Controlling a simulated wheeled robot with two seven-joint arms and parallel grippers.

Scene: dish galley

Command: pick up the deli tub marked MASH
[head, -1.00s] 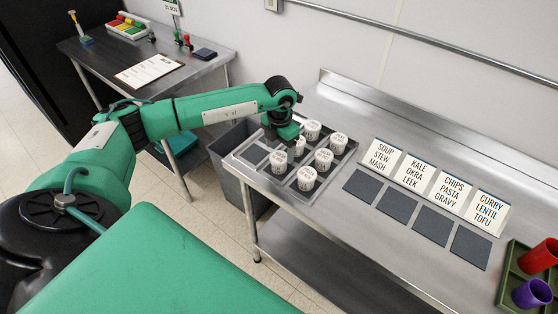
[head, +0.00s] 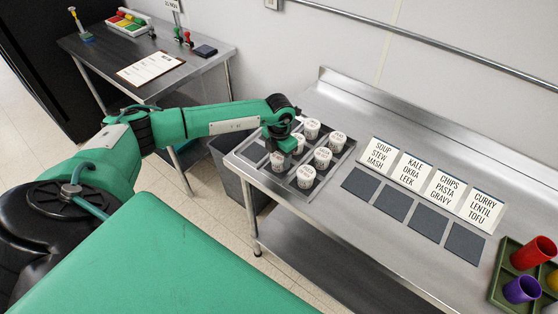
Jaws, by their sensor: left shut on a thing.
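Several white deli tubs stand in a grid tray (head: 236,161) on the steel counter. Their printed labels are too small to read, so I cannot tell which is marked MASH. My left gripper (head: 287,148) is low among the tubs at the tray's left part, shut on a deli tub. It partly hides the front-left tub (head: 278,163) and a tub behind (head: 299,141); I cannot tell which one it grips. Other tubs (head: 306,177), (head: 322,157), (head: 337,142), (head: 312,128) stand apart from it. My right gripper is out of view.
Right of the tray, several dark square mats (head: 361,185) lie empty before name cards; the leftmost card (head: 380,155) reads SOUP, STEW, MASH. A green tray (head: 504,268) with red and purple cups is at the right. A grey bin (head: 228,155) stands left of the counter.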

